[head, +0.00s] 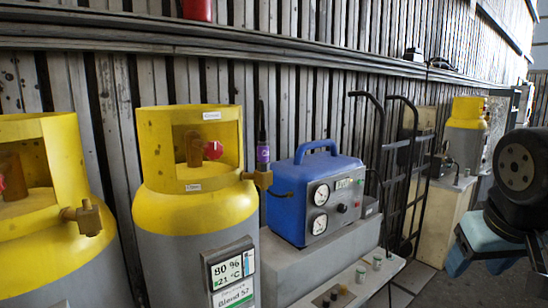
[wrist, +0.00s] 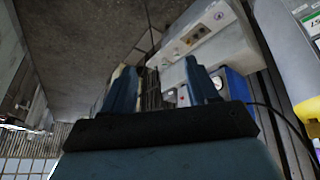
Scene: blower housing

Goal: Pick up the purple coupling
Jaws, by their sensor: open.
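The purple coupling (head: 262,153) shows in the head view as a small purple band on a dark upright piece. It is above the brass side valve (head: 260,178) of the middle yellow-topped cylinder (head: 190,205), left of the blue gauge box. A small purple patch shows at the right edge of the wrist view (wrist: 317,146); I cannot tell whether it is the coupling. My gripper (wrist: 162,72) is open, with two blue fingers apart and nothing between them. In the head view my arm is at the right edge, far from the coupling.
A blue gauge box (head: 316,195) stands on a grey block (head: 310,258) right of the cylinder. Another yellow-topped cylinder (head: 45,165) is at the left. A black hand truck (head: 400,180) leans by the slatted wall. Floor shows between it and my arm.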

